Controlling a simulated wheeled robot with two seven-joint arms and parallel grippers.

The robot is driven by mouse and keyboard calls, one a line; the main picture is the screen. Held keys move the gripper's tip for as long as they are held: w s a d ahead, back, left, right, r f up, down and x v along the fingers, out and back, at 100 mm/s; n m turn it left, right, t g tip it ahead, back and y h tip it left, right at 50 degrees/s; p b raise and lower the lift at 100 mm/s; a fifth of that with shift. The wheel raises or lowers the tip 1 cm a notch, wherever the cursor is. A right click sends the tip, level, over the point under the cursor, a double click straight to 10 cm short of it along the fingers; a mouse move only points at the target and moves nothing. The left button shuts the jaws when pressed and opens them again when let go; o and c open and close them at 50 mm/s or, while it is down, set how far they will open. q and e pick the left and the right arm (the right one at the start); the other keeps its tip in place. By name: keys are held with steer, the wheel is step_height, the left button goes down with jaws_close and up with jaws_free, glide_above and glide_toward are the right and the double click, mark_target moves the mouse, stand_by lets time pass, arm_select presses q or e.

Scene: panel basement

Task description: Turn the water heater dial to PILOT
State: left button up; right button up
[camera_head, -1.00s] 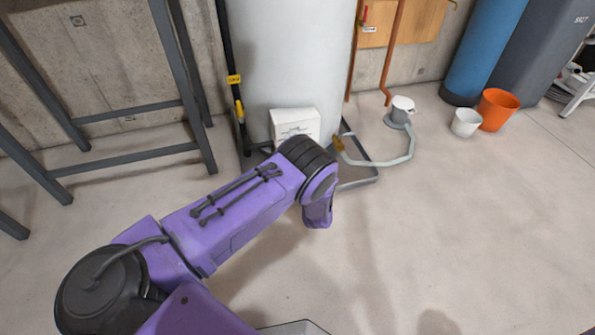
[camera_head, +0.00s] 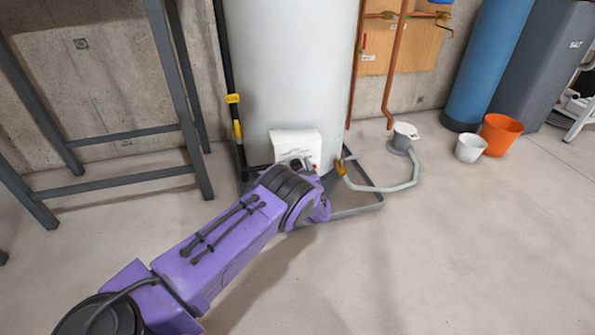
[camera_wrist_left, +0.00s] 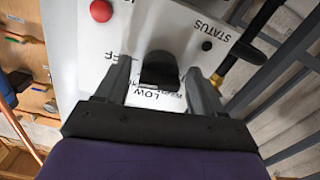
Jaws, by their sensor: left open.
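The water heater is the tall white tank (camera_head: 292,70), with a white control box (camera_head: 292,145) low on its front. In the left wrist view the box's panel (camera_wrist_left: 140,30) carries a black dial (camera_wrist_left: 159,70), a red button (camera_wrist_left: 101,10) and a small black dot by STATUS. LOW, part of OFF and other partly covered lettering show around the dial; PILOT is not readable. My left gripper (camera_wrist_left: 158,66) is open, one finger on either side of the dial. Contact cannot be told. In the head view my wrist hides the gripper and dial. My right gripper is not in view.
A grey drain pan (camera_head: 355,208) surrounds the tank's base. A dark metal frame (camera_head: 110,135) stands left. White and orange buckets (camera_head: 500,135) stand right. The front floor is clear.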

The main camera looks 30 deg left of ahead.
arm_select(q)
steer(key=c, duration=1)
steer(key=shift+n, duration=0.3)
steer(key=n, duration=0.2)
steer(key=shift+n, duration=0.4)
steer(key=shift+d+f+n, duration=0.1)
steer(key=shift+n, duration=2)
steer(key=o, duration=1)
